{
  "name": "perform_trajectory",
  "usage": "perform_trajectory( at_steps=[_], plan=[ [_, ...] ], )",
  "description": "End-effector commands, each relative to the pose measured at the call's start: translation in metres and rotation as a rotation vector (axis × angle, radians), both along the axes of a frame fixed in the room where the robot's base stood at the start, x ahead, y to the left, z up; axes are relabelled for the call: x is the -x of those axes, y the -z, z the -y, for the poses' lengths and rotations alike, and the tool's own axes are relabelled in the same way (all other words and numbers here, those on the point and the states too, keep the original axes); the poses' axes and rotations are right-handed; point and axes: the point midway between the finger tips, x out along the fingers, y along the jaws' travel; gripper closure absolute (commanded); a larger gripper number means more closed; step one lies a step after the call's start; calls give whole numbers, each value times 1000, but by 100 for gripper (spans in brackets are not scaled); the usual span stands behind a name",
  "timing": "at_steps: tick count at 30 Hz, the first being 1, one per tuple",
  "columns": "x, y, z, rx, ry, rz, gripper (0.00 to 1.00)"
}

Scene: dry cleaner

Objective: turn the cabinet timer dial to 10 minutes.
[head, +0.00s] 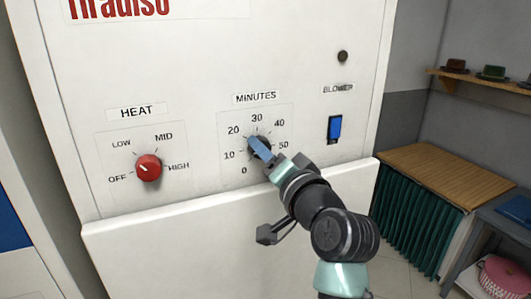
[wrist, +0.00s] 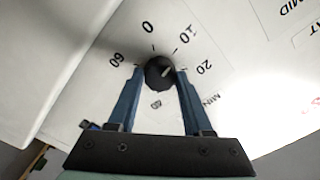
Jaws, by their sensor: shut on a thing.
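The black minutes dial (head: 265,141) is on the white cabinet front under the MINUTES label (head: 256,98), mostly hidden by my blue fingers in the head view. In the wrist view the dial (wrist: 160,73) sits between my two fingertips, one on each side. My gripper (wrist: 158,70) is shut on it; it also shows in the head view (head: 260,148). In the wrist view the dial's light pointer mark slants up and right, toward the side of the 10 (wrist: 185,33) and the 20 (wrist: 204,67). Its exact reading is hard to tell.
A red HEAT knob (head: 148,168) is left of the dial. A blue BLOWER switch (head: 335,128) and a small dark round fitting (head: 342,56) are to the right. A white ledge (head: 130,245) juts out below. A wooden-topped counter (head: 425,172) stands further right.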

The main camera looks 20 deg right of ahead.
Motion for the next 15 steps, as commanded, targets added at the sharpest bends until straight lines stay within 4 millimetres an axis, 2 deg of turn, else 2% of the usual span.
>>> perform_trajectory(
  at_steps=[2, 3, 7, 8, 15],
  plan=[
    [0, -1, 0, 1, 1, 2, 100],
    [0, -1, 0, 1, 1, 2, 48],
    [0, 0, 0, 1, 0, 1, 25],
    [0, 0, 0, 1, 0, 1, 20],
    [0, 0, 0, 1, 1, 1, 20]
  ],
)
